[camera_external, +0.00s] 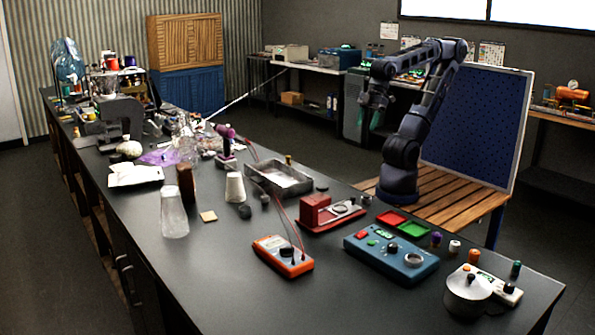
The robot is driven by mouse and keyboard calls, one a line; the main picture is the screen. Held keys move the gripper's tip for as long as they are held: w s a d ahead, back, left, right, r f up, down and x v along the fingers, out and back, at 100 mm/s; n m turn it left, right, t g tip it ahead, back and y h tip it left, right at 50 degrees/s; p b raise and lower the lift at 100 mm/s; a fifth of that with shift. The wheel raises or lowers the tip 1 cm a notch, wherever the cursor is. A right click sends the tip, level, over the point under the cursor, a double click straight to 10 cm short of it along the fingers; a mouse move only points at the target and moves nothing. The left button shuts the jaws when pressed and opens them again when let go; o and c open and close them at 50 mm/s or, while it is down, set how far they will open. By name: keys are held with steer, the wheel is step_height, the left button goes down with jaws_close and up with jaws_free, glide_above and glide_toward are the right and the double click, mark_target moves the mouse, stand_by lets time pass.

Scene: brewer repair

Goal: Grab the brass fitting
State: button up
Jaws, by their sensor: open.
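My gripper (369,120) hangs from the raised arm at the upper right, pointing down in the air above the far side of the bench. It is open, its fingers greenish, with nothing seen between them. I cannot pick out the brass fitting with certainty. A tiny brass-coloured piece (288,159) stands by the far edge of the metal tray (262,184), below and left of my gripper. A copper-orange cylinder (474,257) stands near the bench's right end. Both are too small to identify.
The dark bench (225,265) holds a red device (315,212), an orange multimeter (284,256), a blue control box (392,255) and a round metal pot (467,294). A clear tumbler (174,215) and clutter lie left. The near front is clear. A blue pegboard (475,125) stands behind my arm.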

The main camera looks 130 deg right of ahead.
steer(key=w+d+f+m, duration=0.2)
steer(key=w+d, duration=0.4)
steer(key=m+g+h, duration=0.1)
steer(key=m+h, duration=0.2)
steer(key=m, duration=0.6)
glide_toward(289, 162)
steer(key=shift+d+x, duration=0.25)
steer(key=shift+x, duration=1.2)
steer(key=shift+d+x, duration=0.25)
steer(key=shift+x, duration=1.2)
steer(key=shift+d+x, duration=0.25)
steer(key=shift+x, duration=1.2)
steer(key=shift+s+r, duration=0.1)
steer(key=shift+r, duration=0.1)
steer(key=c, duration=1.1)
